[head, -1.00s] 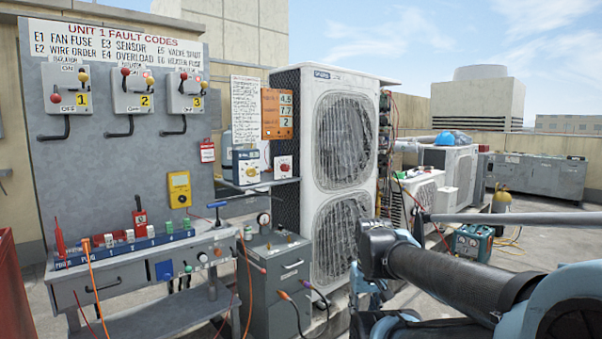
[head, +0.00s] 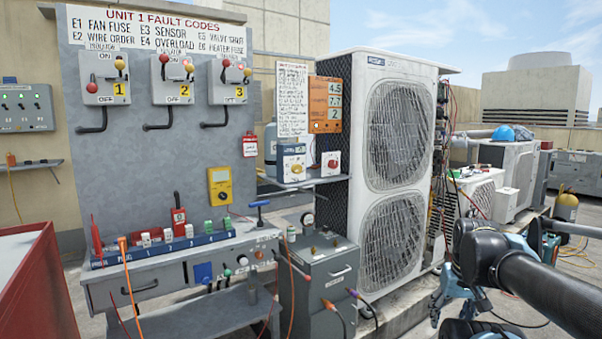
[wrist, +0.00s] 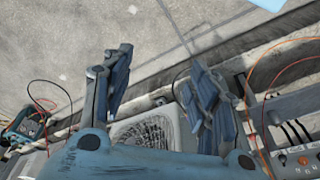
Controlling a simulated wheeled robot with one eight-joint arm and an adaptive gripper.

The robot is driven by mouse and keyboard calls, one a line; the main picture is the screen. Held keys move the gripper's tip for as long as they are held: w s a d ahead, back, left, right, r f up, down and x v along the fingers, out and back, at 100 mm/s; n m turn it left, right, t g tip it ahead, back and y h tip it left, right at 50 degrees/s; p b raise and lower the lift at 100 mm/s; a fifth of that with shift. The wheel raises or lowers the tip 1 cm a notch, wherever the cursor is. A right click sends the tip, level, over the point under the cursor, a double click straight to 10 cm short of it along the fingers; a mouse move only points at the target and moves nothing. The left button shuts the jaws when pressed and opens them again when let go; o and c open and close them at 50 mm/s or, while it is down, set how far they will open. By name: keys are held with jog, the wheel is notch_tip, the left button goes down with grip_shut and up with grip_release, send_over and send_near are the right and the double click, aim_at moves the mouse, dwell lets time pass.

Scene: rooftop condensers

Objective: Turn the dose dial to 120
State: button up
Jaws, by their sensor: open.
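A white and blue box (head: 291,162) stands on the small shelf between the grey panel and the tall condenser. A yellow round knob (head: 296,169) is on its front; this may be the dose dial, but its markings are too small to read. A second white box with a red knob (head: 332,164) stands just right of it. My gripper (head: 450,290) is at the lower right, well apart from the shelf. In the wrist view my gripper (wrist: 160,78) has its two blue fingers spread with nothing between them. Neither knob can be made out in the wrist view.
A grey bench (head: 190,262) with cables and a grey cabinet (head: 322,285) stand below and in front of the shelf. The tall condenser (head: 397,135) is between the shelf and my arm. A red-sided container (head: 45,290) is at lower left. Orange hoses hang in front of the bench.

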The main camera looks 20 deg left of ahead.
aim_at(299, 169)
jog(key=w+a+r+n+t+y, duration=0.35)
jog(key=w+a+r, duration=0.6)
jog(key=a, duration=0.35)
jog(key=w+a+r+n+t+y, duration=0.25)
jog(key=w+a+r+y, duration=0.25)
jog(key=w+a+r, duration=0.5)
jog(key=w+a+r+n+t+y, duration=0.25)
jog(key=w+a+r+y, duration=0.35)
jog(key=w+a, duration=0.7)
jog(key=shift+t+h, duration=0.35)
jog(key=shift+h, duration=0.3)
jog(key=x, duration=0.5)
jog(key=s+a+x, duration=0.1)
jog(key=x, duration=0.5)
jog(key=s+r+x, duration=0.1)
jog(key=x, duration=0.5)
jog(key=shift+a, duration=0.35)
jog(key=c, duration=1.1)
